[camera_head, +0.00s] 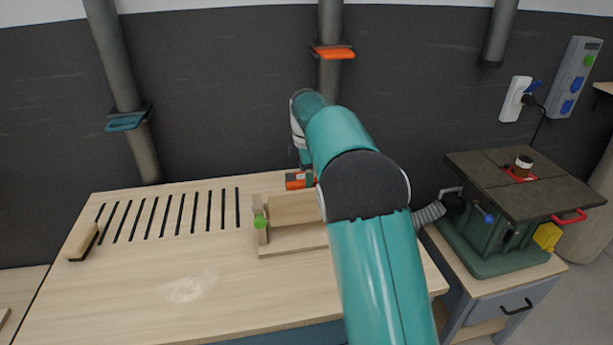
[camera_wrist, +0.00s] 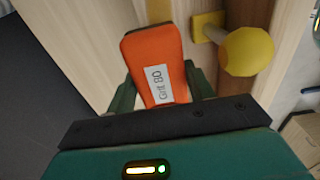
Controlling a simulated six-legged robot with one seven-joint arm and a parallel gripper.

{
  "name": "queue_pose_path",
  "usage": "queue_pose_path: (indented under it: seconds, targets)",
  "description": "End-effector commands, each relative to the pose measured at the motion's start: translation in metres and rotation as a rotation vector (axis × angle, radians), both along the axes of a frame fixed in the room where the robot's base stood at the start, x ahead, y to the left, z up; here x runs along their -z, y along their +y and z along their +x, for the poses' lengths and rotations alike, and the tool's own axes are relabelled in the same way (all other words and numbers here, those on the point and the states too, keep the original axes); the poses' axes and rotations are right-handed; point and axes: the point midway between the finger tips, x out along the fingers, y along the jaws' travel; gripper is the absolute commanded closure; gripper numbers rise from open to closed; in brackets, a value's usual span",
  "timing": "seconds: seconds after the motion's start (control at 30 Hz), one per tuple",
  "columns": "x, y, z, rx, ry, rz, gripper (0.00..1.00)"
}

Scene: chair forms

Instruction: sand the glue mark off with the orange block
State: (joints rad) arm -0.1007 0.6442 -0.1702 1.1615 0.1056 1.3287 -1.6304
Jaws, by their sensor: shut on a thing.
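My gripper (camera_wrist: 158,88) is shut on the orange block (camera_wrist: 153,50), which has a white "Grit 80" label. In the head view the orange block (camera_head: 295,182) shows at the back edge of a wooden holder (camera_head: 290,247), partly hidden by my arm. In the wrist view the block is over pale wood; I cannot tell whether it touches. A yellowish strip (camera_wrist: 159,10) shows just beyond the block and may be the glue mark. A pale whitish patch (camera_head: 188,287) also lies on the bench's front; I cannot tell which one is the mark.
A yellow knob (camera_wrist: 249,51) is close to the block's right. The holder has a green knob (camera_head: 260,222) at its left. A brush (camera_head: 81,241) lies at the bench's left, beside dark slots (camera_head: 170,212). A green machine (camera_head: 500,235) stands at right. The bench's (camera_head: 120,280) front left is mostly clear.

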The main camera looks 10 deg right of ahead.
Motion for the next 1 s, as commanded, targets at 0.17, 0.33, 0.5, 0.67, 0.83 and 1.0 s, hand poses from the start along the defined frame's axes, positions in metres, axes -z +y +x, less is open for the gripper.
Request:
queue_pose_path:
  seconds: [0.17, 0.33, 0.5, 0.67, 0.83, 1.0]
  targets:
    - [0.002, 0.000, 0.000, 0.000, 0.000, 0.000, 0.66]
    - [0.005, 0.000, 0.000, 0.000, 0.000, 0.000, 0.66]
    - [0.007, 0.000, 0.000, 0.000, 0.000, 0.000, 0.66]
    - [0.010, 0.000, 0.000, 0.001, 0.001, 0.000, 0.66]
    - [0.012, 0.000, 0.000, 0.001, 0.001, 0.000, 0.66]
    - [0.011, 0.003, 0.000, -0.001, 0.001, 0.000, 0.66]
